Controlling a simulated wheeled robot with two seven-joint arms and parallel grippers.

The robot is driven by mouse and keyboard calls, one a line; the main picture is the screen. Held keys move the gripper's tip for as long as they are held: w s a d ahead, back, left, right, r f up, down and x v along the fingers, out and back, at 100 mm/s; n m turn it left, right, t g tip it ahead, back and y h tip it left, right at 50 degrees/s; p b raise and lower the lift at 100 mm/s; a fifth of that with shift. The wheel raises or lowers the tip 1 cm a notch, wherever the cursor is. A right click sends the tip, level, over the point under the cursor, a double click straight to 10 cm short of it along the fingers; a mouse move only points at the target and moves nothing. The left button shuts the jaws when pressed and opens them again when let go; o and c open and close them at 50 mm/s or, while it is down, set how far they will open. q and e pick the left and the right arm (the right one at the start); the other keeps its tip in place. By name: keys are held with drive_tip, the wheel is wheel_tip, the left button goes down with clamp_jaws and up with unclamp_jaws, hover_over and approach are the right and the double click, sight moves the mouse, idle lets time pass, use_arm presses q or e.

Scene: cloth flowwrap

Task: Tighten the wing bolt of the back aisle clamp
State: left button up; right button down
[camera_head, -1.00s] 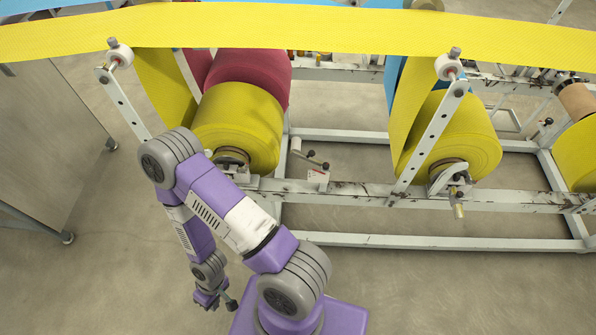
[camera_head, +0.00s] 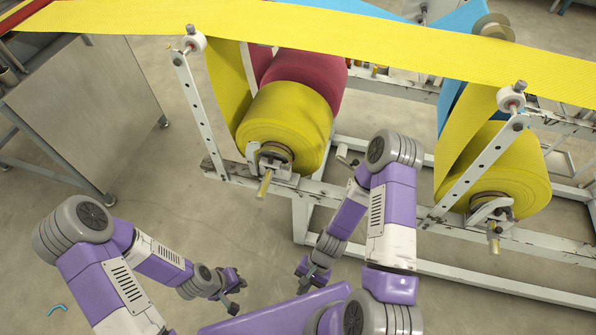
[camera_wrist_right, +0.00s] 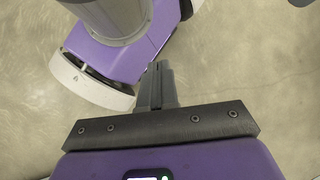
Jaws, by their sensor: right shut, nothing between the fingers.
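Two shaft clamps show on the near rail of the frame in the head view. One grey clamp (camera_head: 273,162) holds the end of the left yellow roll, with a brass-coloured bolt (camera_head: 264,185) hanging below it. The other clamp (camera_head: 490,209) is at the right yellow roll, with a similar bolt (camera_head: 493,241). I cannot tell which is the back aisle clamp. My right gripper (camera_head: 312,282) hangs low, in front of the frame and apart from both clamps. The right wrist view shows its fingers (camera_wrist_right: 160,86) shut and empty. My left gripper (camera_head: 235,290) is low at the left; its fingers are too small to judge.
A yellow web (camera_head: 330,40) spans overhead across the frame. Perforated upright arms (camera_head: 198,115) rise beside the rolls. A grey metal cabinet (camera_head: 85,100) stands at the left. Open concrete floor (camera_head: 180,195) lies between cabinet and frame. A small blue item (camera_head: 58,308) lies on the floor.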

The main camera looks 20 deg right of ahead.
drive_tip(key=a+r+m+y+p, duration=0.1)
drive_tip(key=a+r+m+y, duration=0.75)
drive_tip(key=m, duration=0.45)
drive_tip(key=w+r+m+t+y+p, duration=0.1)
drive_tip(key=w+r+m+t+y, duration=0.2)
drive_tip(key=w+m+t, duration=0.55)
drive_tip(key=m+t+h+b, duration=0.2)
drive_tip(key=m+t+h, duration=1.2)
drive_tip(key=m, duration=0.8)
approach(285, 166)
drive_tip(key=shift+g+h, duration=0.55)
drive_tip(key=w, duration=0.2)
drive_tip(key=w+a, duration=0.1)
drive_tip(key=w, duration=0.3)
drive_tip(key=shift+w+a+r, duration=0.25)
drive_tip(key=shift+w+r, duration=0.05)
drive_tip(key=shift+r, duration=0.1)
